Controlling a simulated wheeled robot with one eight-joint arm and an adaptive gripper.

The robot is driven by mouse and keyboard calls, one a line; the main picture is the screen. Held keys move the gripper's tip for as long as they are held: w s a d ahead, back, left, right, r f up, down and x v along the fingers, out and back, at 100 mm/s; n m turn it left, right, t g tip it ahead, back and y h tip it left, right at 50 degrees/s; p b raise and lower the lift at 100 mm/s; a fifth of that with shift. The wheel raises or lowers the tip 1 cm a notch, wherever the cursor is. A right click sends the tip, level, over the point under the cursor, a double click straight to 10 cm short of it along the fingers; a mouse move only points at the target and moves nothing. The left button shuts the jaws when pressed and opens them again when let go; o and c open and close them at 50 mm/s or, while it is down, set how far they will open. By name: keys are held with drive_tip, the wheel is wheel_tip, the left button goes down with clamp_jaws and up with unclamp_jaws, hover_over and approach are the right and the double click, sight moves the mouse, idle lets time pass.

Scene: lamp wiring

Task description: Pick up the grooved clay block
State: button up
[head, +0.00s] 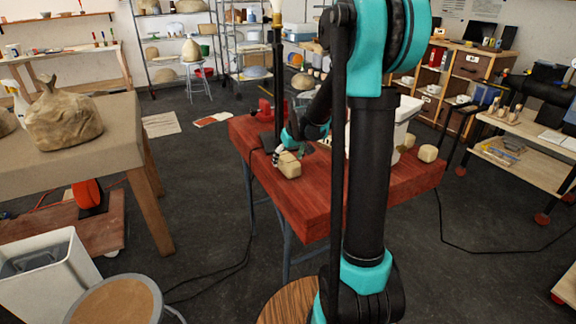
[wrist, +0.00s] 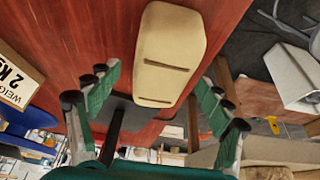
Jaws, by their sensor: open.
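The grooved clay block (wrist: 168,50) is a beige, rounded block with two dark grooves across its face, on the red table (wrist: 85,30). In the head view, a beige block (head: 289,166) sits at the table's front left edge, beside my gripper (head: 281,153). In the wrist view my gripper (wrist: 157,95) is open, with green-padded fingers apart on the left and right. The block's near end lies ahead and between the fingers, and nothing is held. I cannot tell whether a finger touches it.
A black lamp pole (head: 277,85) stands close to my gripper on the table. Another pale block (head: 428,153) sits at the table's right corner. A box marked with a weight (wrist: 14,76) is at the wrist view's left. The table's front right is mostly clear.

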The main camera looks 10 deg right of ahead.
drive_tip(key=shift+f, duration=0.15)
drive_tip(key=shift+c, duration=0.4)
clamp_jaws()
